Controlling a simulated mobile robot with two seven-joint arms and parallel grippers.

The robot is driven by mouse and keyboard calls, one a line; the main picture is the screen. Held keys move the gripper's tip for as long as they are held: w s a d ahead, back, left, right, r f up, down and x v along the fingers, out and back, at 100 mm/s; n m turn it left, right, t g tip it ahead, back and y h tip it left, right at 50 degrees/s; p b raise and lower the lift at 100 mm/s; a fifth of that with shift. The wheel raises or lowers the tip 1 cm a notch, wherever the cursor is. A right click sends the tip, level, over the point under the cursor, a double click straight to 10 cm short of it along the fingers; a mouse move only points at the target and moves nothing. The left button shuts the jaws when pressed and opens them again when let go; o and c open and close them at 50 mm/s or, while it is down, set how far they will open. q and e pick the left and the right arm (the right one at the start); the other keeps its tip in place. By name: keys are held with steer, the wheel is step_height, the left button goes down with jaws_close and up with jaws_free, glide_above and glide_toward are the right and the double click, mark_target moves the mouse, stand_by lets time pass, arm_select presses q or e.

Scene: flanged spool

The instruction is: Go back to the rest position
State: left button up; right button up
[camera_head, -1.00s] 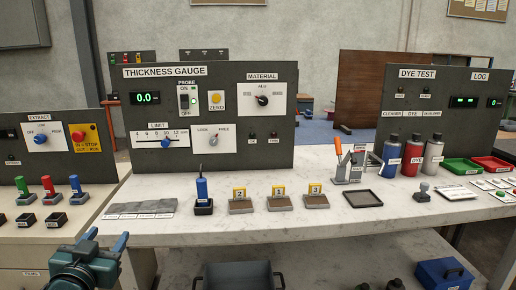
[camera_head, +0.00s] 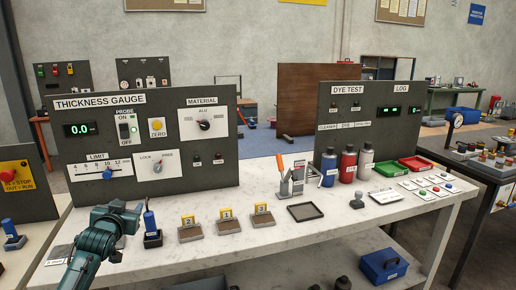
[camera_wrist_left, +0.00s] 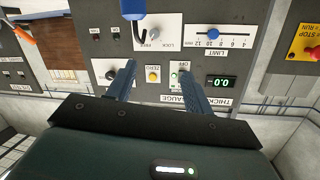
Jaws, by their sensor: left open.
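My left gripper (camera_head: 122,207) is at the front left of the white bench (camera_head: 262,255) in the head view, in front of the thickness gauge panel (camera_head: 215,168). In the left wrist view its two blue-grey fingers (camera_wrist_left: 158,72) stand apart with nothing between them. The blue probe (camera_head: 150,221) stands upright in its black holder just right of the gripper in the head view. A blue object (camera_wrist_left: 132,8) shows at the top edge of the wrist view, beyond the fingers. My right gripper is not in view.
Blocks with yellow number tags (camera_head: 225,225) stand in a row, right of the probe. A blue box (camera_head: 383,265) is below the bench.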

arm_select(q)
steer(key=s+d+f+m+g+h, duration=0.1)
steer(key=s+d+f+m+h, duration=0.1)
steer(key=s+d+f, duration=0.65)
steer(key=s+d+f+m+g+h, duration=0.1)
steer(key=s+d+f+h, duration=0.1)
steer(key=s+d+f, duration=0.65)
steer(key=s+d+f+g+h, duration=0.1)
steer(key=s+d+f, duration=0.1)
steer(key=s, duration=0.9)
steer(key=s+d+f+n+g+h, duration=0.1)
steer(key=s+f, duration=0.4)
steer(key=s, duration=0.6)
steer(key=shift+s+d+g, duration=0.15)
steer(key=shift+d+g, duration=0.45)
steer(key=shift+d, duration=0.55)
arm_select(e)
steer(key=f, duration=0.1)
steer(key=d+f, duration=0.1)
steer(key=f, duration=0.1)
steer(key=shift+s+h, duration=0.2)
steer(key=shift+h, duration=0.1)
arm_select(q)
steer(key=shift+f, duration=0.1)
steer(key=shift+c, duration=0.4)
